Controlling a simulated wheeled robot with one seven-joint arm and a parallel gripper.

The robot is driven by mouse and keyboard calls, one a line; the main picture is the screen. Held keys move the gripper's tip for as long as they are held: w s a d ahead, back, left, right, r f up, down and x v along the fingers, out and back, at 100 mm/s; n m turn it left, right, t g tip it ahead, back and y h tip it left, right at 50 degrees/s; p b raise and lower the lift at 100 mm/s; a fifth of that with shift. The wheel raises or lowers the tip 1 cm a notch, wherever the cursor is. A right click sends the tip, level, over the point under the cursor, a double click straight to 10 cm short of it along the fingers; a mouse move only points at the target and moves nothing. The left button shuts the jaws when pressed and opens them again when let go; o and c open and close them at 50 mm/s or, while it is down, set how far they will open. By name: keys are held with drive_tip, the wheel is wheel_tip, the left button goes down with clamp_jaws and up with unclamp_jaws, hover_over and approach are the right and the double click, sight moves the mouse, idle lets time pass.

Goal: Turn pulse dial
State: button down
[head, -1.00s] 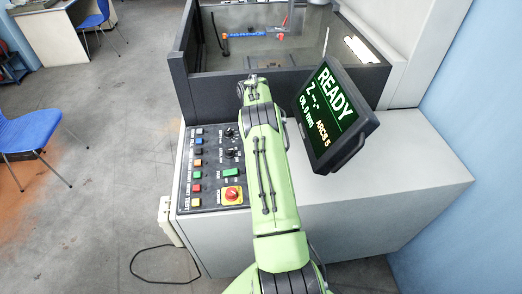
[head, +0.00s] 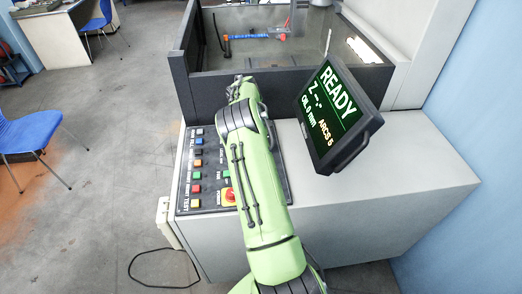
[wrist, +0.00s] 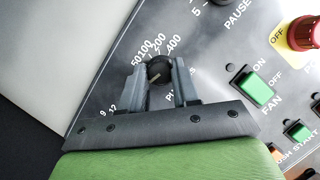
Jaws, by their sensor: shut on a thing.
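The pulse dial (wrist: 159,71) is a black round knob with a pale pointer line, seen in the wrist view. Numbers such as 50, 100, 200 and 400 are printed around its far side. My gripper (wrist: 160,80) is shut on the dial, one grey finger on each side of it. The label under the dial is mostly hidden by the fingers.
The control panel (head: 209,207) carries a green fan switch (wrist: 259,88), a red emergency knob (wrist: 304,33) and several coloured buttons. A tilted screen (head: 337,115) reading READY stands right of my arm. The walled tank (head: 222,94) is behind.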

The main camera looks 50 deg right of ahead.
drive_tip(key=c, duration=0.8)
unclamp_jaws()
drive_tip(key=shift+c, duration=0.2)
drive_tip(key=p+v, duration=1.4)
drive_tip(key=v, duration=0.2)
drive_tip(key=shift+f, duration=0.15)
